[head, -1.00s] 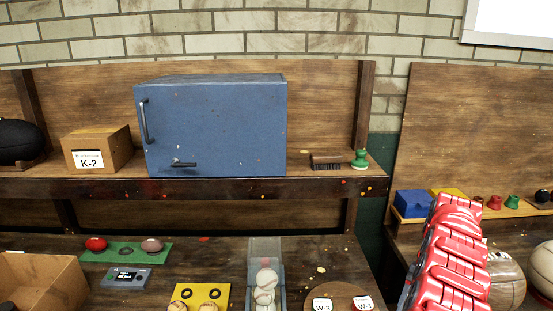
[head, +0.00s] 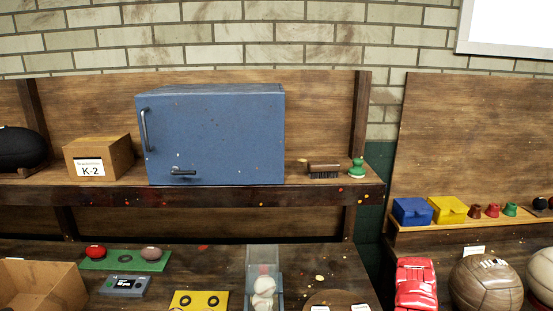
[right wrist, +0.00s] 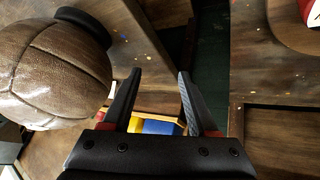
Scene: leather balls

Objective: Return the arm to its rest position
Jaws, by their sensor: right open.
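A brown leather ball (right wrist: 45,70) is at the left of that view, apart from the fingers. The same ball (head: 486,284) sits on the right bench in the head view. My left gripper is in neither view.
A blue cabinet (head: 215,135) stands on the shelf beside a K-2 box (head: 99,158). A blue box (head: 411,211) and yellow box (head: 448,209) sit on the right ledge. Below are a green tray (head: 97,264), a yellow plate (head: 200,299) and a chute of white balls (head: 263,290).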

